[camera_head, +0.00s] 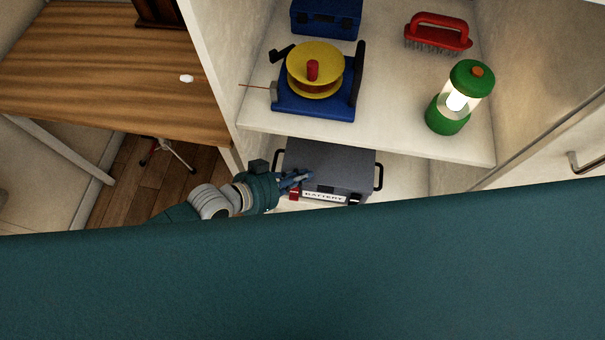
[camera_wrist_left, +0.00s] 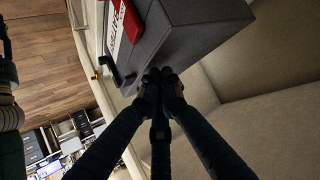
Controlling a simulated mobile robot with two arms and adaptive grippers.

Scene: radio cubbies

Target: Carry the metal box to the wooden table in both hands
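The metal box, a dark grey case with a BATTERY label and a black handle at each end (camera_head: 345,168), sits in the lower cubby below the white shelf. My left gripper (camera_head: 298,180) is at the box's left front, by the red piece beside the label. In the left wrist view the fingertips (camera_wrist_left: 162,76) of the left gripper come close together at the lower edge of the box (camera_wrist_left: 190,42). I see nothing held between them. Whether they touch the box is unclear. The wooden table (camera_head: 110,75) stands at the left. My right gripper is not in view.
The shelf (camera_head: 395,125) above holds a blue box (camera_head: 327,18), a yellow reel on a blue base (camera_head: 315,72), a red brush (camera_head: 438,33) and a green lantern (camera_head: 460,98). A cubby wall separates the box from the table. A small white object (camera_head: 187,78) lies on the table.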

